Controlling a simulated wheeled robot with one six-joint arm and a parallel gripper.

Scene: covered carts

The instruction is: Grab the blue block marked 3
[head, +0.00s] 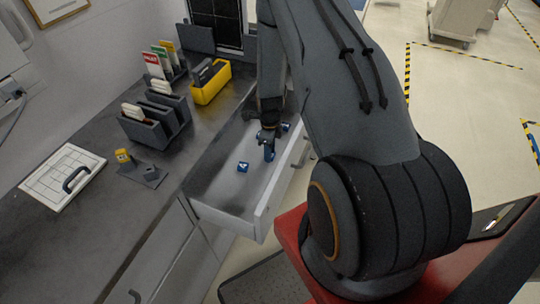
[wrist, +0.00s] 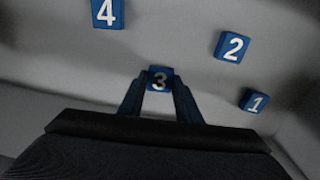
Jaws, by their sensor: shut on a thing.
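The blue block marked 3 (wrist: 159,79) is between the two fingers of my gripper (wrist: 158,97) in the wrist view, its white numeral facing the camera. The fingers are shut on it. In the head view my gripper (head: 269,150) reaches down into an open drawer (head: 222,192); the block there is hard to tell apart from the fingers. Blue blocks marked 4 (wrist: 107,13), 2 (wrist: 232,46) and 1 (wrist: 254,101) lie apart from the gripper. One blue block (head: 242,167) shows left of the gripper in the head view.
Drawer walls surround the gripper. On the counter (head: 95,235) stand a yellow bin (head: 211,83), dark racks (head: 155,125) with cards, a small yellow object (head: 122,156) and a white panel with a handle (head: 62,177). Open floor lies to the right.

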